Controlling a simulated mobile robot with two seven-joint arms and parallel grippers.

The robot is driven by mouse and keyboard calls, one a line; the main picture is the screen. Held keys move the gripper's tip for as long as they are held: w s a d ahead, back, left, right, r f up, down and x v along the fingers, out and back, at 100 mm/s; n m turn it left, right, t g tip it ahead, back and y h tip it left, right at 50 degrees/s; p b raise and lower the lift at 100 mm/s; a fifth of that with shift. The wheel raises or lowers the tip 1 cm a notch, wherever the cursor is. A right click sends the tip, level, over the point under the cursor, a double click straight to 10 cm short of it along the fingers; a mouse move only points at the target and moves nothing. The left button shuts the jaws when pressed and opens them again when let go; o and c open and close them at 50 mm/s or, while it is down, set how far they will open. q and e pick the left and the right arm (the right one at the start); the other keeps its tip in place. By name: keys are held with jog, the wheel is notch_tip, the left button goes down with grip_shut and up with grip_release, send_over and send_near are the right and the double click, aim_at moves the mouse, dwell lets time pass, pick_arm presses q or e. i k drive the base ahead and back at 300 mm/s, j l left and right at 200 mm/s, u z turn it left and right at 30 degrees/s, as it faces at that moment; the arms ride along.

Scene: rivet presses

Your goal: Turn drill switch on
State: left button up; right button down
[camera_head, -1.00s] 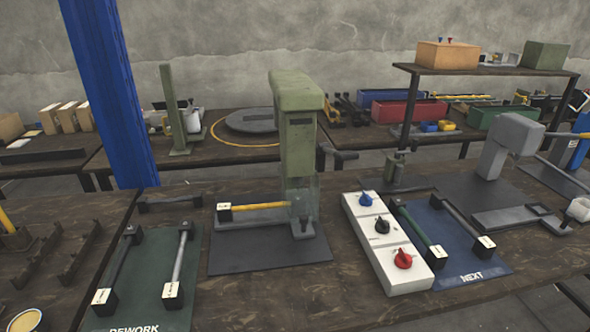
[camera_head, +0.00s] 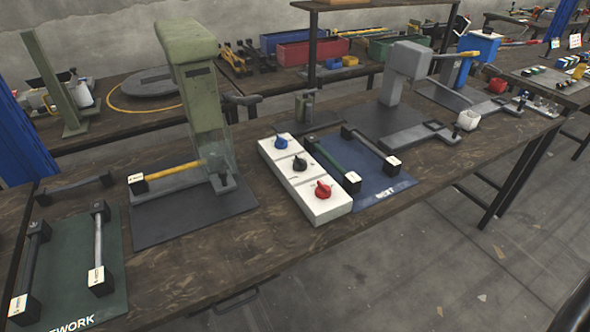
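A white switch box (camera_head: 326,207) lies on the near workbench with three rotary knobs in a row. The far knob is blue (camera_head: 281,142), the middle one is black (camera_head: 299,163) and the near one is red (camera_head: 322,190). Which knob is the drill switch cannot be told, as any labels are too small to read. A green press (camera_head: 187,50) stands left of the box, with a yellow-handled bar (camera_head: 172,172) at its base. A grey press (camera_head: 391,88) stands to the right. Neither of my grippers is in view.
A green REWORK mat (camera_head: 70,262) with handles lies at the left, and a blue NEXT mat (camera_head: 382,187) with handles lies beside the box. The bench strip in front of the box is clear. Open floor (camera_head: 420,265) lies at the lower right. A dark unclear shape shows at the lower right edge.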

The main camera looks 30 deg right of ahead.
aim_at(323, 191)
jog(key=z, duration=1.25)
